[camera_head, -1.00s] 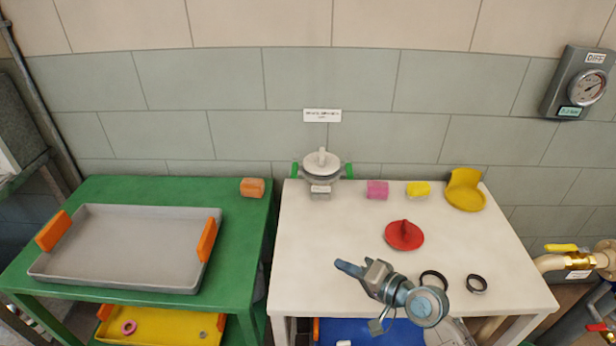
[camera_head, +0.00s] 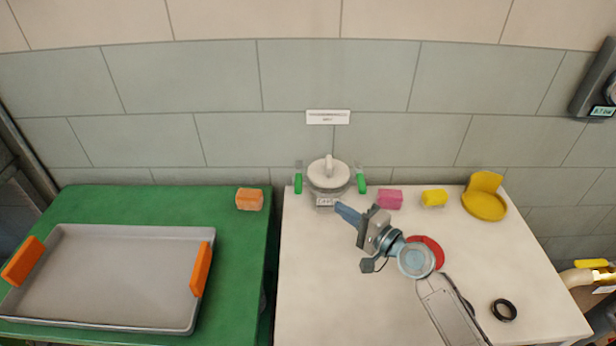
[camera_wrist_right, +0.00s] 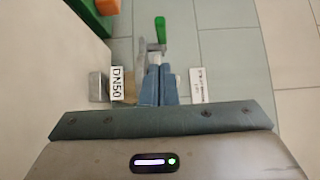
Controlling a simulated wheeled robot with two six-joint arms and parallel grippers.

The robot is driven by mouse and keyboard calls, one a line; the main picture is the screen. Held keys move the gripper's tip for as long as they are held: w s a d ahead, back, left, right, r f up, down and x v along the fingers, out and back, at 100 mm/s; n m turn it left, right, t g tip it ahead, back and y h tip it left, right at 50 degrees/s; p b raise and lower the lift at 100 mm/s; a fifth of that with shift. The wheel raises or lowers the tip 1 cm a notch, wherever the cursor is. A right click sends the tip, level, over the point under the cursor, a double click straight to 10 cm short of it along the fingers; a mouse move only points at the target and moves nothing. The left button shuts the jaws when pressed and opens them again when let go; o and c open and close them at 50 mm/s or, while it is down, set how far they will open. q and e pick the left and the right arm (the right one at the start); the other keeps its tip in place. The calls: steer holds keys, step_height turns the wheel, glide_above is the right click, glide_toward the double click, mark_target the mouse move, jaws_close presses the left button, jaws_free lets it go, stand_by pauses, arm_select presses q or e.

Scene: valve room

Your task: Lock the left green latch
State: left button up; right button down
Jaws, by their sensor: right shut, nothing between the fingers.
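A round grey housing (camera_head: 328,186) with a white lid and a raised grip stands at the back of the white table. The left green latch (camera_head: 298,183) is on its left side, the right green latch (camera_head: 361,179) on its right. My right gripper (camera_head: 344,211) is shut and empty, its fingertips close to the housing's front right; contact is unclear. In the right wrist view the shut fingers (camera_wrist_right: 158,86) point past the DN50 label (camera_wrist_right: 117,84). One green latch handle (camera_wrist_right: 160,28) shows beyond them, and the fingers hide part of the housing. My left gripper is out of view.
A pink block (camera_head: 390,199), a yellow block (camera_head: 434,198) and a yellow holder (camera_head: 485,203) sit right of the housing. A red disc (camera_head: 432,246) is partly behind my right arm. A green table (camera_head: 120,203) with a grey tray (camera_head: 130,322) stands left.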

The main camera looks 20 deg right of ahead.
steer(key=p, duration=0.2)
glide_toward(299, 180)
steer(key=d+x, duration=0.1)
steer(key=x, duration=0.4)
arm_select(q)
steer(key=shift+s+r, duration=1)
arm_select(e)
steer(key=shift+w+a+f, duration=0.2)
steer(key=shift+a+f, duration=0.05)
steer(key=shift+f, duration=0.15)
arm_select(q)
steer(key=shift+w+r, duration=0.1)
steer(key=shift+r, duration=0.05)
